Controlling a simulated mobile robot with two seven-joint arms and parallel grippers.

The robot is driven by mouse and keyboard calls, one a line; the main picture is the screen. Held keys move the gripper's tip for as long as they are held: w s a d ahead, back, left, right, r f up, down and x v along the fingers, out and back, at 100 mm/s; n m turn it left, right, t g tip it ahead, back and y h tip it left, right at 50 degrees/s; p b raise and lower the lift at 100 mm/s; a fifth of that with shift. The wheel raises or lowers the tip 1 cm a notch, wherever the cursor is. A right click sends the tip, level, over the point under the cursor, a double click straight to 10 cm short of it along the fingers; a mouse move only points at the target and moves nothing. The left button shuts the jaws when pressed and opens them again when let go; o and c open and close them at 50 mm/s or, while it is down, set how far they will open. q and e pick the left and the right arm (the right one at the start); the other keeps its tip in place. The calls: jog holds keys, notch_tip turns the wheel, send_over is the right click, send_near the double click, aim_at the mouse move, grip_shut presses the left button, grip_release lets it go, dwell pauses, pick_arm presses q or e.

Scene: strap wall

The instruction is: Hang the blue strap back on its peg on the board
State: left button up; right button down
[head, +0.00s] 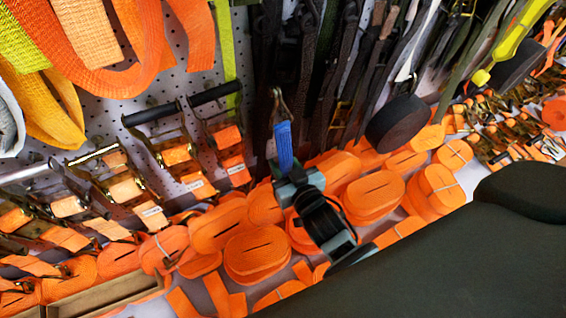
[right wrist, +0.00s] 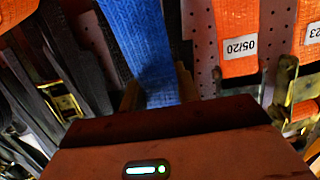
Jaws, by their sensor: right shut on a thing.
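The blue strap (head: 284,146) stands upright in front of the board, with a metal hook-like piece (head: 278,103) at its top end. My right gripper (head: 288,174) is shut on the strap's lower end. In the right wrist view the blue strap (right wrist: 143,45) runs up out of the picture from between the gripper's fingers (right wrist: 158,92). The white perforated board (head: 178,75) is behind. I cannot tell which peg belongs to the strap, or whether the hook touches anything. My left gripper is not in view.
Dark hanging straps (head: 333,70) crowd the board right of the blue strap. Orange straps with metal ratchets (head: 172,152) hang to the left. Rolled orange straps (head: 258,254) fill the space below. A black roll (head: 398,124) sits to the right.

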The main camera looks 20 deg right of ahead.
jog(key=shift+r, duration=0.1)
jog(key=c, duration=0.9)
grip_release()
jog(key=shift+c, duration=0.2)
